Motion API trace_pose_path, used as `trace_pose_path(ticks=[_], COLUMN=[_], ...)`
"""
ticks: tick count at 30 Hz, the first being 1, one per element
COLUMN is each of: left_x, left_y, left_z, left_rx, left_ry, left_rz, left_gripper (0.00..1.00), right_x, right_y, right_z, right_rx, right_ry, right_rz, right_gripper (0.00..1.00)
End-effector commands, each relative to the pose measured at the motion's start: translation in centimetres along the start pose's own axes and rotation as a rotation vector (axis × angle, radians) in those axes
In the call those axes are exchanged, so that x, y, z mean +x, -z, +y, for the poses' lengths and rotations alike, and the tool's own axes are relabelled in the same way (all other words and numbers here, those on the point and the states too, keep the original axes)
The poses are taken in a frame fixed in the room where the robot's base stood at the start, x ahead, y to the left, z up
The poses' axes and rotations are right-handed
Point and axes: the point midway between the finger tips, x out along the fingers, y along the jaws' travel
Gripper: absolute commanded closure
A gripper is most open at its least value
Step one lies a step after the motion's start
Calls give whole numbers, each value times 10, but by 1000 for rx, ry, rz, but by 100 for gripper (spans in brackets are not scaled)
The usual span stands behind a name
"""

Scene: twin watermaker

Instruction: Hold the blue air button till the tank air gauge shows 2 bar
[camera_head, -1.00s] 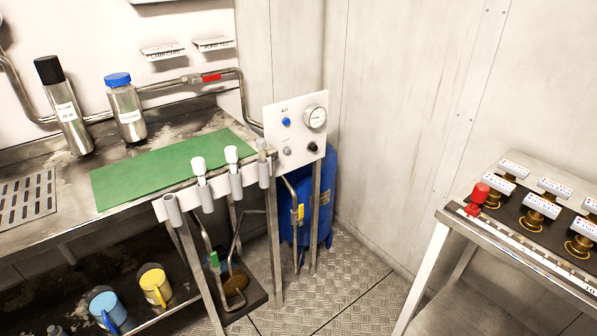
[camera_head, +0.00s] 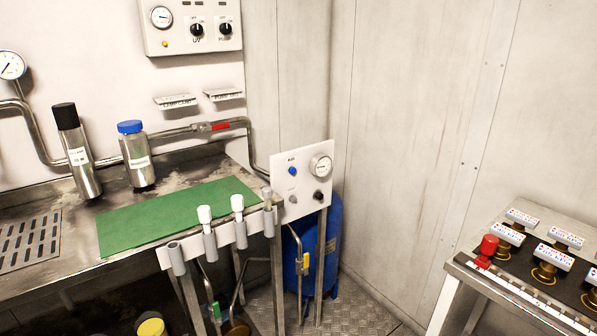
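The blue air button (camera_head: 292,171) sits at the upper left of a small white panel (camera_head: 300,211) at the right end of the bench. The air gauge (camera_head: 321,167) is a round white dial at the panel's upper right; its needle is too small to read. A grey knob and a black knob (camera_head: 319,196) sit below them. The blue tank (camera_head: 332,245) stands on the floor behind the panel. Neither of my grippers shows in the head view, and nothing touches the button.
The steel bench carries a green mat (camera_head: 175,212), a black-capped bottle (camera_head: 78,155) and a blue-capped bottle (camera_head: 136,158). A side table (camera_head: 520,292) with a red knob (camera_head: 488,246) stands right. Floor between them is clear.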

Motion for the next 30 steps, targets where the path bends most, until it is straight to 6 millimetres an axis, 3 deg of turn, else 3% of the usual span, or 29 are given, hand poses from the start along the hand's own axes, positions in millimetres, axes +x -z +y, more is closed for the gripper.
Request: trace_pose_path(ticks=[2, 3, 7, 30], left_x=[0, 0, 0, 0], left_y=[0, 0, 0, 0], left_z=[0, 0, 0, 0], left_rx=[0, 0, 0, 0], left_ry=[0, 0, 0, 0], left_rz=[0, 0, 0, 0], left_gripper=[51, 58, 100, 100], right_x=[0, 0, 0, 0], right_y=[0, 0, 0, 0], right_z=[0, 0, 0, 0], right_rx=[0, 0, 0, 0], right_ry=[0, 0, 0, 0], right_rz=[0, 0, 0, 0], right_gripper=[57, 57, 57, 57])
